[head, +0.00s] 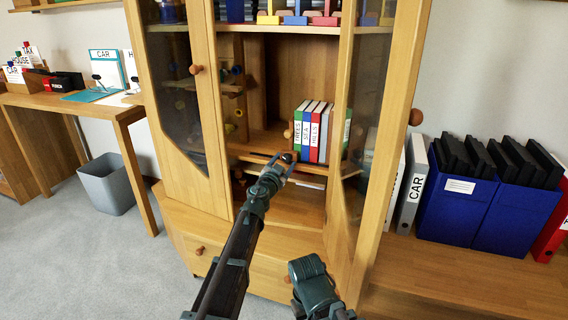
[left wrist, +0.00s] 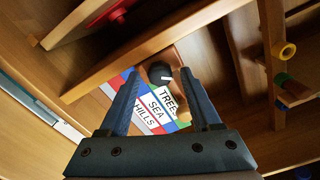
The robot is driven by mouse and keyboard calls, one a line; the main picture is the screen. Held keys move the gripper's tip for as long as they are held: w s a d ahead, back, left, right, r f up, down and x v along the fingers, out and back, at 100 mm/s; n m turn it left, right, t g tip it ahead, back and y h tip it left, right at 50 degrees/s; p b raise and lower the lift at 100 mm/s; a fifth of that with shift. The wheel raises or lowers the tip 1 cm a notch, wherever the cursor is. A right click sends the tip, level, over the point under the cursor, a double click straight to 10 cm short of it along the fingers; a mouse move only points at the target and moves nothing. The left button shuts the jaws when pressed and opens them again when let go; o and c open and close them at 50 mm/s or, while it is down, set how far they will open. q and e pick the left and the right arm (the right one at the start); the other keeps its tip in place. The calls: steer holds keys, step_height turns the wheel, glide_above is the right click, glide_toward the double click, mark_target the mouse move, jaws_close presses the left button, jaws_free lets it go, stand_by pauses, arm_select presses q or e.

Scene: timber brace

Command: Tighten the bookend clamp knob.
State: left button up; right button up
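A black clamp knob with a white mark shows in the left wrist view (left wrist: 160,72), by the spine end of the books labelled TREES, SEA and HILLS (left wrist: 155,106). In the head view these books (head: 312,132) stand upright on the cabinet shelf. A wooden bookend upright (head: 291,131) is at their left. My left gripper (head: 283,157) reaches into the cabinet in front of the shelf. Its fingers are open, one on each side of the knob in the picture, with gaps; I cannot tell the depth. My right arm's end (head: 310,272) is low in front of the cabinet, its fingers hidden.
The open cabinet's left door (head: 207,110) and right door (head: 372,150) flank my left arm. Coloured pegs (left wrist: 284,50) stick out beside the shelf. A grey bin (head: 107,185) and desk stand left; blue boxes (head: 455,210) and binders stand right.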

stand_by(0.3)
arm_select(q)
steer(key=v, duration=1.3)
steer(key=shift+s, duration=0.35)
steer(key=shift+a, duration=0.15)
